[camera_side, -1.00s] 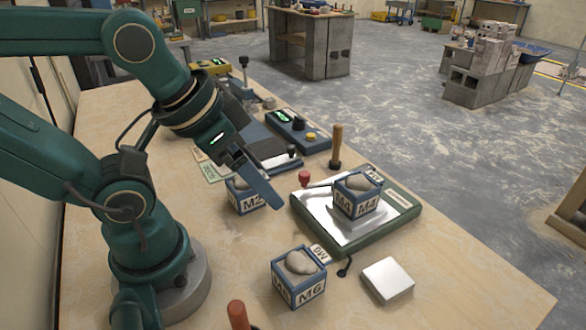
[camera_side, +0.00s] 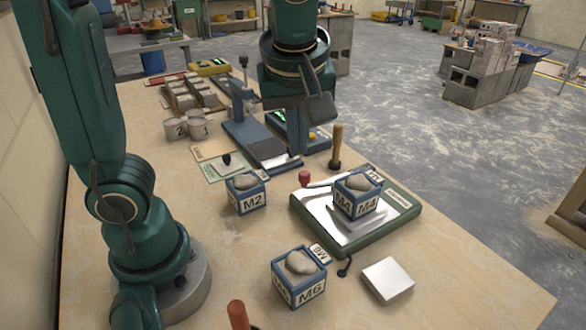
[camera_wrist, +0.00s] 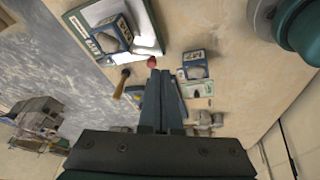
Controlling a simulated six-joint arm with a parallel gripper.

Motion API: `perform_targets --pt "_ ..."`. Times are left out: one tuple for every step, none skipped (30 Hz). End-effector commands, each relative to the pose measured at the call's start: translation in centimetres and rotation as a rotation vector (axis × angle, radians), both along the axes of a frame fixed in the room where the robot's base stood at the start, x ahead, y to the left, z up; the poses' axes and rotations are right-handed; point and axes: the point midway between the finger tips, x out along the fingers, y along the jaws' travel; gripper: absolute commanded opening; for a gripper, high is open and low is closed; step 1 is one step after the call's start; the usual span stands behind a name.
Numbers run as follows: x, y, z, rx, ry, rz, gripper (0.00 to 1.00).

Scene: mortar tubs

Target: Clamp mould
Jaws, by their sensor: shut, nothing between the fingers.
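A blue mould marked M4 (camera_side: 345,205) with a grey filling stands on the bright plate of a green-framed table (camera_side: 385,238). The table has a red-knobbed lever (camera_side: 305,177) at its far left corner. The wrist view shows the M4 mould (camera_wrist: 105,45), the table (camera_wrist: 75,22) and the red knob (camera_wrist: 152,62), just beyond my fingertips in the picture. My gripper (camera_side: 296,150) is shut and empty, pointing down behind the table's far left corner, apart from the mould. Whether it touches anything below is unclear. It also shows in the wrist view (camera_wrist: 160,76).
Mould M2 (camera_side: 250,200) stands left of the table and mould M6 (camera_side: 311,291) in front. A wooden-handled tool (camera_side: 336,143) stands near my gripper. A blue-grey stand (camera_side: 246,125) is left of it. A pale block (camera_side: 387,279) lies at the front right.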

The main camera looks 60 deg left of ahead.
Motion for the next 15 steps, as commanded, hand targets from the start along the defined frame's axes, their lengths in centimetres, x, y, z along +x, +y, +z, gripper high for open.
perform_targets --pt "0.6 -0.5 -0.4 0.013 0.014 -0.004 0.00" --pt "0.8 -0.7 -0.6 0.021 0.019 -0.006 0.00" --pt "1.1 -1.0 -0.8 0.029 0.028 -0.017 0.00" --pt "1.2 -1.2 -1.0 0.034 0.036 -0.026 0.00" --pt "1.4 -1.4 -1.2 0.037 0.042 -0.033 0.00" --pt "1.5 -1.6 -1.4 0.041 0.050 -0.043 0.00" --pt "1.5 -1.8 -1.6 0.043 0.057 -0.050 0.00" --pt "1.4 -1.9 -1.8 0.045 0.064 -0.054 0.00" --pt "1.4 -2.0 -2.0 0.048 0.071 -0.060 0.00" --pt "1.4 -2.1 -2.1 0.049 0.075 -0.062 0.00" --pt "1.4 -2.1 -2.1 0.049 0.076 -0.065 0.00" --pt "1.3 -2.2 -2.1 0.050 0.075 -0.068 0.00" --pt "1.3 -2.2 -2.1 0.049 0.075 -0.068 0.00" --pt "1.3 -2.2 -2.1 0.049 0.075 -0.068 0.00" --pt "1.3 -2.2 -2.1 0.048 0.075 -0.067 0.00"
